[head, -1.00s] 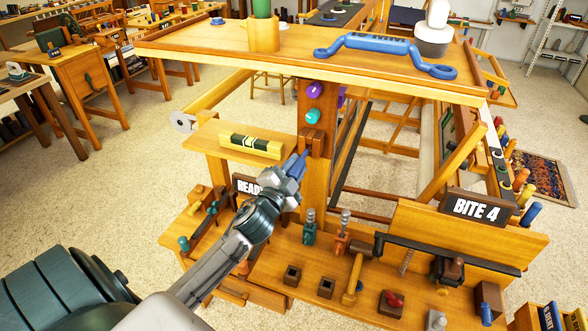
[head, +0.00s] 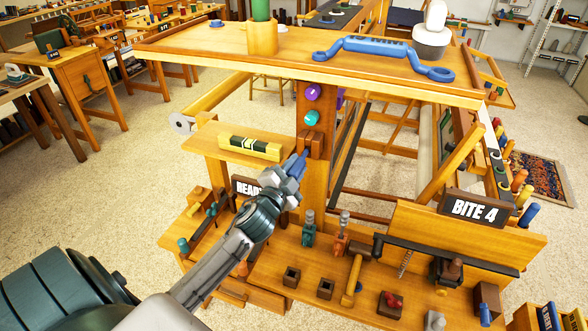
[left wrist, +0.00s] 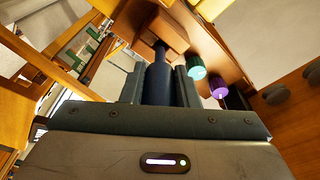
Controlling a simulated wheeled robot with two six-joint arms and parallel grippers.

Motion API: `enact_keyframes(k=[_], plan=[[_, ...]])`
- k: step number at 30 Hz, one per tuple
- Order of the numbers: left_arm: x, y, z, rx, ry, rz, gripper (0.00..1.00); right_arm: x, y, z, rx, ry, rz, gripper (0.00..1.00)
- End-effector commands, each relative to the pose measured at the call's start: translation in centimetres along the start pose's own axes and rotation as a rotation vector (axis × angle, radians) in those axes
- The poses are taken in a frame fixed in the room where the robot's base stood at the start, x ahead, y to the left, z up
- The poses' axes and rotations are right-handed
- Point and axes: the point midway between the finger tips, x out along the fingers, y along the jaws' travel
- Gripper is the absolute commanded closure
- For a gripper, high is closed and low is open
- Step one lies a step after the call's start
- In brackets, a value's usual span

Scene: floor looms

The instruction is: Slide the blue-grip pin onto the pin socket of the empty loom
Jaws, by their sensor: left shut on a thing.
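My left gripper (head: 292,170) is shut on the blue-grip pin (head: 300,157) in front of the loom's upright post (head: 317,184). In the left wrist view the dark blue grip of the pin (left wrist: 158,84) lies between the two fingers, pointing away from me. Its far end meets a brown wooden block on the post, which looks like the pin socket (left wrist: 166,32); the block also shows in the head view (head: 312,139). I cannot tell how deep the pin sits in it. My right gripper is not in view.
A purple knob (head: 313,92) and a teal knob (head: 311,118) stick out of the post above the block. A shelf with a yellow-and-black level (head: 250,148) is left of the gripper. The lower bench (head: 275,268) carries several tools and a "BITE 4" sign (head: 474,208).

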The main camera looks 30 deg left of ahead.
Motion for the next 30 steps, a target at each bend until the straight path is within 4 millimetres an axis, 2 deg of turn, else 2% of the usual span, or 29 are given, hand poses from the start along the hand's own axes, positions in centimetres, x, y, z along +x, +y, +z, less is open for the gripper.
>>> enact_keyframes(k=[13, 30], plan=[[2.2, -0.1, 0.3, -0.001, 0.0, 0.0, 1.0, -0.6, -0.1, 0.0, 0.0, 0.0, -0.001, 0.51], [2.3, 0.0, 0.3, 0.0, 0.0, 0.0, 1.0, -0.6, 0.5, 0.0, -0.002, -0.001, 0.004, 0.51]])
